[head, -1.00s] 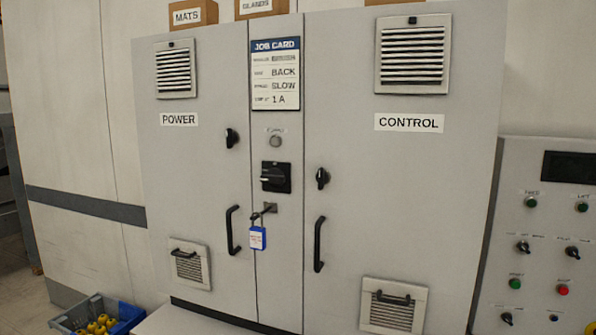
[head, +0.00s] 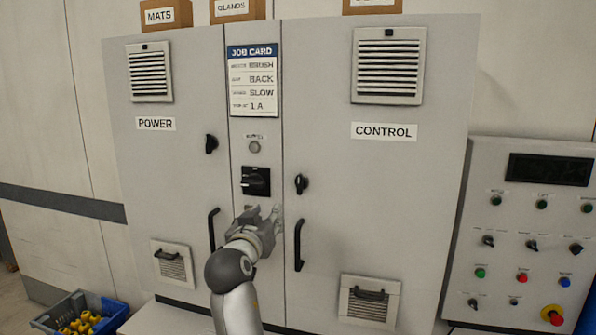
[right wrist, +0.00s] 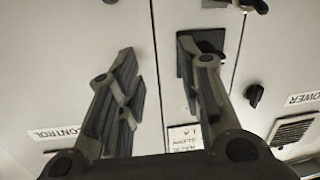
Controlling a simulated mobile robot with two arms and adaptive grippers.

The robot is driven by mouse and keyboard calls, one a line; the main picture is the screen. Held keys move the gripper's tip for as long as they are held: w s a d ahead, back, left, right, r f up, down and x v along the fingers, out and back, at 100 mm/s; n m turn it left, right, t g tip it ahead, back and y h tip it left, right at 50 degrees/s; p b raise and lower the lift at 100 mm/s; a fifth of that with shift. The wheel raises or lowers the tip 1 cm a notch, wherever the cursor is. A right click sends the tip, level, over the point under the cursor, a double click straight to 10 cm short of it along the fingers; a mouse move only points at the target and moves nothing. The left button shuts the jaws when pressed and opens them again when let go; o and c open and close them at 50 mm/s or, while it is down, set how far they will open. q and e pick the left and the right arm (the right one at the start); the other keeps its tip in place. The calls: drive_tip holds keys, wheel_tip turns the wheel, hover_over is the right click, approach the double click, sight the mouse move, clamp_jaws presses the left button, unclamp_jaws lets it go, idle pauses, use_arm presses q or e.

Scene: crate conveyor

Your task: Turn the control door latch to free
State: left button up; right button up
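The control door latch (head: 301,184) is a small black turn handle on the left side of the CONTROL door (head: 400,200), standing about upright. My right gripper (head: 264,212) is in front of the narrow middle panel, below and left of the latch, apart from it in the head view. In the right wrist view, its fingers (right wrist: 156,52) are spread with nothing between them; that picture is upside down. The latch cannot be made out there, probably behind a finger. My left gripper is not in view.
A black rotary switch (head: 256,181) sits on the middle panel, partly behind a finger in the wrist view. The POWER door latch (head: 211,144) and two door handles, left (head: 213,230) and right (head: 298,245), stand out nearby. A button panel (head: 520,230) is at the right.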

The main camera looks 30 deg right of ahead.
sight(298, 178)
drive_tip(key=s+d+r+m+g+h, duration=0.1)
drive_tip(key=s+d+r+m+h, duration=0.2)
drive_tip(key=r, duration=0.4)
drive_tip(key=shift+y, duration=0.5)
drive_tip(key=p+x, duration=0.4)
drive_tip(key=x, duration=0.4)
drive_tip(key=shift+d+f, duration=0.15)
drive_tip(key=shift+d, duration=0.25)
drive_tip(key=shift+w+d+f, duration=0.1)
drive_tip(key=shift+w+d, duration=0.3)
drive_tip(key=shift+w, duration=0.05)
clamp_jaws()
